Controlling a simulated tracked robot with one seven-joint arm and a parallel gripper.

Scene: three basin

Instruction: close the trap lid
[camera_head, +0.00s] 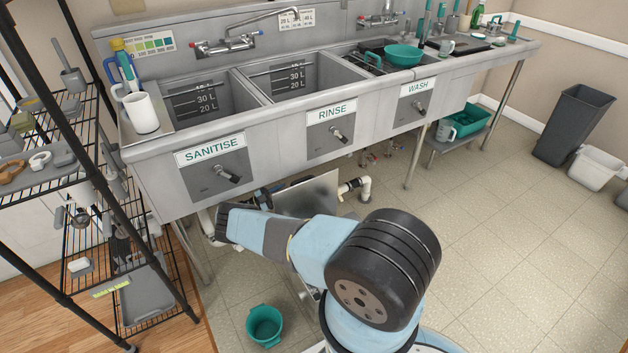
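A flat grey metal panel (312,194), which looks like the trap lid, stands raised and tilted under the sinks, below the rinse basin. My arm crosses in front of its lower part, so the trap body beneath is mostly hidden. My gripper (265,198) seems to be the small dark shape at the panel's left edge, beyond my black wrist. It is small and partly covered by my arm. I cannot tell whether it touches the panel or whether its fingers are open.
White drain pipes (358,188) run right of the panel. A teal bucket (265,324) stands on the floor in front. A black wire shelf (62,296) and a sink leg bound the left. The tiled floor (480,240) at right is clear.

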